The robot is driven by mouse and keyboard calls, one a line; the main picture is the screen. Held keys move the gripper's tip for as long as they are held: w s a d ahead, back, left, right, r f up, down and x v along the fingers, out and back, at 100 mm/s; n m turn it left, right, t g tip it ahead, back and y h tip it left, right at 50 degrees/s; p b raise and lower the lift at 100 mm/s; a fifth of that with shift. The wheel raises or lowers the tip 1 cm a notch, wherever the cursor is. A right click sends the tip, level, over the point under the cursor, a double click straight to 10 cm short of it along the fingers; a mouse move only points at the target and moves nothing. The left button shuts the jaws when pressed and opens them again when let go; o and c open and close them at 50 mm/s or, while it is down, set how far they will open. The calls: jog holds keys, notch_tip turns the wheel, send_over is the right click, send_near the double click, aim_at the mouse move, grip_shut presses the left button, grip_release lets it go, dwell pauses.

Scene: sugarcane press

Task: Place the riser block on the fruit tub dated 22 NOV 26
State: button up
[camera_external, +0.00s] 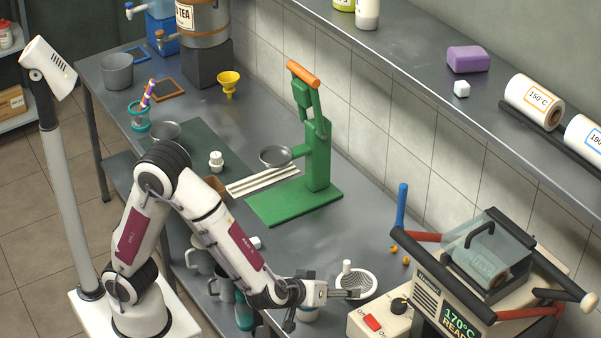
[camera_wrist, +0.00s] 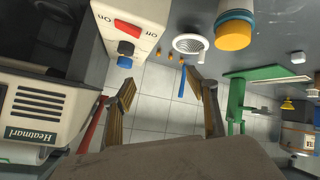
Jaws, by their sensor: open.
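My gripper (camera_external: 352,294) is open and empty above the counter's front right, beside the strainer and the heat sealer. Its two spread fingers also show in the wrist view (camera_wrist: 163,98), with nothing between them. No block is clearly identifiable as the riser block; a purple block (camera_external: 468,59) and a small white cube (camera_external: 462,89) sit on the wall shelf. No date 22 NOV 26 is readable in either view. A tub-like container with an orange-yellow end (camera_wrist: 233,32) shows in the wrist view, but I cannot tell whether it is a fruit tub.
The heat sealer (camera_external: 429,297) stands at the right, reading 170°C. A white strainer (camera_external: 356,283) is close to my gripper. A green press (camera_external: 319,150) stands mid-counter, with a white-lidded jar (camera_external: 216,161) to its left. Bare counter (camera_external: 310,235) lies in front of the press.

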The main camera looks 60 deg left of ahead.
jog(key=w+r+m+h, duration=0.25)
jog(key=r+h, duration=0.25)
jog(key=r, duration=0.4)
jog(key=s+a+r+m+h, duration=0.2)
jog(key=s+a+r+m, duration=0.1)
jog(key=a+r, duration=0.15)
jog(key=s+a+f+m+g+y, duration=0.1)
jog(key=s+a+g+y, duration=0.4)
jog(key=s+a, duration=1.4)
jog(key=a+f, duration=0.1)
jog(key=a, duration=0.2)
jog(key=shift+s+f+m, duration=0.15)
jog(key=shift+f+m, duration=0.2)
jog(key=shift+f, duration=0.05)
